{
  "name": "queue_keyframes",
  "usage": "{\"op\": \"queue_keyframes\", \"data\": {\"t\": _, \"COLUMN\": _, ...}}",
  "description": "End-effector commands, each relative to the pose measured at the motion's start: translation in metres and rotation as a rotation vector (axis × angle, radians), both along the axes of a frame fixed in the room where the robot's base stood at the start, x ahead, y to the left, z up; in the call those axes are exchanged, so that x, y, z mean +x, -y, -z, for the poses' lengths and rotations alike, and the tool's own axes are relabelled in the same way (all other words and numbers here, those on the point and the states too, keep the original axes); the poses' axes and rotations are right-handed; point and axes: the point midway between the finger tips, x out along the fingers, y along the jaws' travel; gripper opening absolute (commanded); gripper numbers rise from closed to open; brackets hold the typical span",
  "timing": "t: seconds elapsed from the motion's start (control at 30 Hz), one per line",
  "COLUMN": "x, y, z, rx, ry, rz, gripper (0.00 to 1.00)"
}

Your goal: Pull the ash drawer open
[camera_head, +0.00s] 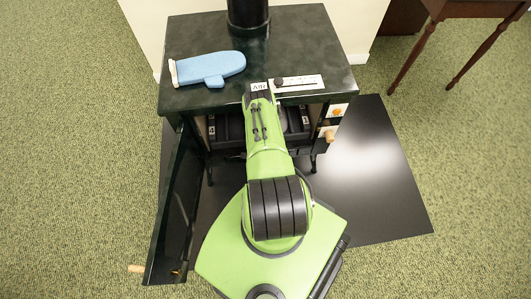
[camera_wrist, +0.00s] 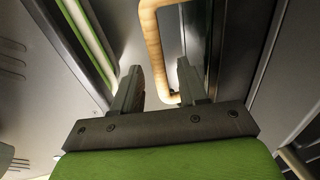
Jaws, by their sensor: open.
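In the head view, a dark green stove (camera_head: 315,60) stands ahead, its front door (camera_head: 180,200) swung open at the left. My arm covers the middle of the stove front, so the ash drawer and my gripper are hidden there. In the wrist view, my gripper (camera_wrist: 160,78) is open, with two dark fingers apart. A pale wooden loop handle (camera_wrist: 153,45) on a grey front (camera_wrist: 178,30), apparently the ash drawer's, shows ahead. One handle bar appears between the fingertips; its lower bend passes behind the right finger. I cannot tell whether they touch.
A blue oven mitt (camera_head: 212,68) lies on the stove top. A stove pipe (camera_head: 248,15) rises at the back. A wooden knob (camera_head: 329,136) is at the right of the front. A black floor plate (camera_head: 375,190) lies below; a wooden table (camera_head: 465,10) stands at upper right.

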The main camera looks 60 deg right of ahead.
Motion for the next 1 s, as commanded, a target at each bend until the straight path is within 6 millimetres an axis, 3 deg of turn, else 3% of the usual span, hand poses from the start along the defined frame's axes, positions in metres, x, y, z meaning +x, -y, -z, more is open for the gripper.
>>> {"op": "queue_keyframes", "data": {"t": 0.17, "x": 0.0, "y": 0.0, "z": -0.001, "rx": -0.001, "ry": 0.001, "rz": 0.0, "gripper": 0.42}}
{"op": "queue_keyframes", "data": {"t": 0.43, "x": 0.0, "y": 0.0, "z": -0.002, "rx": -0.001, "ry": 0.002, "rz": -0.001, "gripper": 0.01}}
{"op": "queue_keyframes", "data": {"t": 0.83, "x": -0.001, "y": -0.002, "z": -0.002, "rx": 0.0, "ry": 0.001, "rz": 0.0, "gripper": 0.0}}
{"op": "queue_keyframes", "data": {"t": 1.0, "x": -0.009, "y": -0.011, "z": -0.002, "rx": 0.004, "ry": -0.001, "rz": 0.0, "gripper": 0.0}}
